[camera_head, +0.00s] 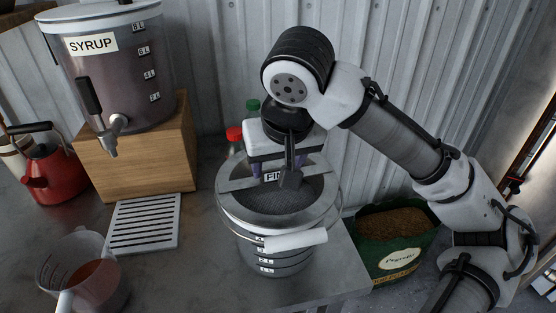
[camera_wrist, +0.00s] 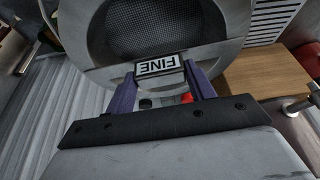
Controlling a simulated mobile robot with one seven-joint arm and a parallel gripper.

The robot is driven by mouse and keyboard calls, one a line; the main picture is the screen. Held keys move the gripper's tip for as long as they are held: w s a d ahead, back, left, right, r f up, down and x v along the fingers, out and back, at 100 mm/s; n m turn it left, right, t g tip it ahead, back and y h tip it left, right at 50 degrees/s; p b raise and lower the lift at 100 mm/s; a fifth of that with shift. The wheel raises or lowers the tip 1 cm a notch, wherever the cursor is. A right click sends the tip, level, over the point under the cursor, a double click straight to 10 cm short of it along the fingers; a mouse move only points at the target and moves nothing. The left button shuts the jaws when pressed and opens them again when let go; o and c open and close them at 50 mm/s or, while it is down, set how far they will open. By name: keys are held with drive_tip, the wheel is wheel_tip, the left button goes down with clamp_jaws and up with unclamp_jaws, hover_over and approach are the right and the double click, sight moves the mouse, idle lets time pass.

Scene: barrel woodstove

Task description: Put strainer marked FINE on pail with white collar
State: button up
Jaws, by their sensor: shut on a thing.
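The strainer marked FINE (camera_head: 285,200), a grey metal ring with a dark mesh bowl, is over the mouth of a graduated pail (camera_head: 278,263) in the head view. The pail has a wire bail with a white grip. My gripper (camera_head: 286,168) is shut on the strainer's label tab at the far side. The wrist view shows purple fingers (camera_wrist: 163,88) on either side of the FINE label, with the strainer (camera_wrist: 150,32) beyond.
A syrup tank (camera_head: 120,75) with a tap stands on a wooden block (camera_head: 140,160) at left. A slatted drain grate (camera_head: 145,222), a clear jug (camera_head: 88,270) and a red kettle (camera_head: 52,175) are nearby. Red-capped and green-capped bottles stand behind the pail. A green sack (camera_head: 395,240) is right.

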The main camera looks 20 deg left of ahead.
drive_tip(key=o, duration=1.8)
drive_tip(key=p+v, duration=0.6)
drive_tip(key=v, duration=0.1)
